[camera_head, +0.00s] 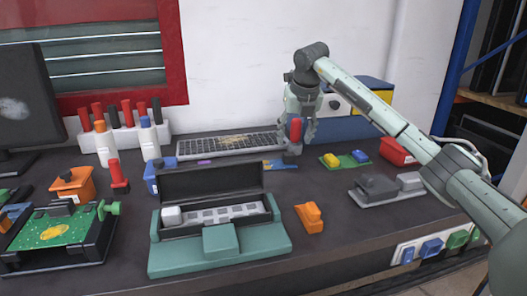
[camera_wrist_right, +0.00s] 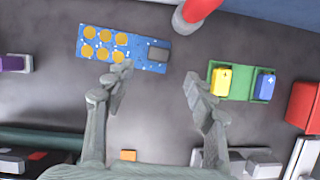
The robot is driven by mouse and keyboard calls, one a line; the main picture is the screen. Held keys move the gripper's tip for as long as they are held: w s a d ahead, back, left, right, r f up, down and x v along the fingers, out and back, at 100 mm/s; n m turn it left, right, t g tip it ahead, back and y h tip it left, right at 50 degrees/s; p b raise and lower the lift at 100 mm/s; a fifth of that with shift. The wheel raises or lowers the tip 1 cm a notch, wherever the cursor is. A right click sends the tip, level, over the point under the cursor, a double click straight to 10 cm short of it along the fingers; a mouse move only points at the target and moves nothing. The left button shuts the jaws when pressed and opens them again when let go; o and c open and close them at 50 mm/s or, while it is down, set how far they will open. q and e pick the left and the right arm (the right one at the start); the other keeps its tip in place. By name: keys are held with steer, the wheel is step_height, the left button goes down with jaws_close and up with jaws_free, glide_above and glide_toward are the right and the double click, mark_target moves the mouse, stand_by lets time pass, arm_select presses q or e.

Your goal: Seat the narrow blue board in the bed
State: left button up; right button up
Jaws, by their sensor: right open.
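The narrow blue board (camera_head: 280,164) lies flat on the dark bench near the right end of the keyboard. In the right wrist view the blue board (camera_wrist_right: 123,48) shows gold discs and a grey block at one end. My right gripper (camera_head: 299,138) is above the bench near the board. In the wrist view its fingers (camera_wrist_right: 158,88) are spread and empty, and the board lies beyond them, mostly to the left. A teal case (camera_head: 220,262) with a raised dark lid stands at front centre; a pale slotted strip (camera_head: 215,215), perhaps the bed, is inside. My left gripper is out of view.
A red-handled tool (camera_head: 296,129) stands upright close by my right gripper. A green board (camera_wrist_right: 240,92) with a yellow and a blue block lies to the right. An orange block (camera_head: 309,217) and grey fixture (camera_head: 388,187) sit nearer the front. The keyboard (camera_head: 229,144) lies behind.

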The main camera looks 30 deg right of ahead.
mark_target(290, 155)
steer(key=shift+w+x, duration=0.2)
steer(key=shift+x, duration=1)
steer(key=x, duration=0.4)
steer(key=shift+a+f+p, duration=0.1)
steer(key=shift+f+p, duration=0.2)
steer(key=shift+p, duration=0.05)
steer(key=shift+w+f, duration=0.1)
steer(key=shift+f, duration=0.15)
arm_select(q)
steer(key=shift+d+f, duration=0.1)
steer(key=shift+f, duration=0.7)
arm_select(e)
steer(key=c, duration=1.2)
